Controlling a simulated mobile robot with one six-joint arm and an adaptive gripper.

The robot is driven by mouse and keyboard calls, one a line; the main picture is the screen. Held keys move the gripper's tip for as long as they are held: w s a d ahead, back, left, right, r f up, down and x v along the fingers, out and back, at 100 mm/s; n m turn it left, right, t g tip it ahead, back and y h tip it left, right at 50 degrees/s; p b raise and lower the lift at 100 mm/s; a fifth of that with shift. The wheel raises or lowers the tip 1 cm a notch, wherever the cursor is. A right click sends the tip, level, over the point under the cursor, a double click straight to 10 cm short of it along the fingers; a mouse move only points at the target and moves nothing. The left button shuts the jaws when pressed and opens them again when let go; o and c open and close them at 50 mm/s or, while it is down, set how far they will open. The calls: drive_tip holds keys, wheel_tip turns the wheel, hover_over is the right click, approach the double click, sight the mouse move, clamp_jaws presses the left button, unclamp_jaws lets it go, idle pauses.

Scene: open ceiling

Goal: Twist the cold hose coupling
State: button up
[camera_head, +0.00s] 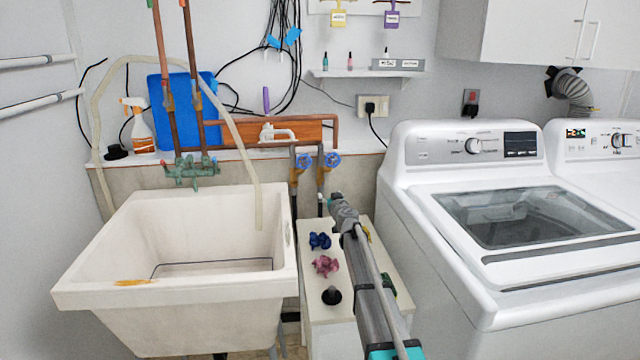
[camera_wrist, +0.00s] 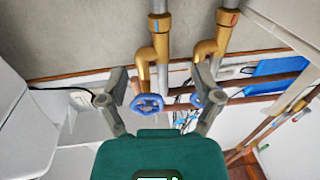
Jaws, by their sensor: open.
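Two vertical pipes with brass fittings and blue valve wheels stand behind the space between sink and washer. In the wrist view one pipe's brass fitting carries a blue mark (camera_wrist: 160,20) and the other a red mark (camera_wrist: 232,18). The blue-marked fitting's valve wheel (camera_wrist: 147,103) shows between my fingers; it is likely the right wheel (camera_head: 332,160) in the head view. The other wheel (camera_wrist: 197,99) is partly hidden by my right finger. My gripper (camera_wrist: 160,82) is open, with nothing held. In the head view my gripper (camera_head: 342,208) is just below the valves; contact cannot be told.
A white utility sink (camera_head: 175,292) is at left, a washer (camera_head: 455,265) at right. A narrow white cabinet (camera_head: 322,305) between them holds a blue knob (camera_head: 319,241), a pink knob (camera_head: 326,265) and a black plunger-like piece (camera_head: 331,295). A copper pipe (camera_head: 250,145) runs behind.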

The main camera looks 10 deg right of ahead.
sight(320, 183)
drive_tip(key=w, duration=0.4)
drive_tip(key=w+a, duration=0.1)
drive_tip(key=w, duration=0.7)
drive_tip(key=shift+w+a, duration=0.1)
drive_tip(key=shift+a, duration=0.25)
clamp_jaws()
drive_tip(key=shift+m+h, duration=0.3)
drive_tip(key=shift+h, duration=0.2)
drive_tip(key=shift+m+h, duration=0.9)
drive_tip(key=shift+h, duration=0.5)
drive_tip(key=shift+m+h, duration=1.2)
drive_tip(key=shift+h, duration=0.7)
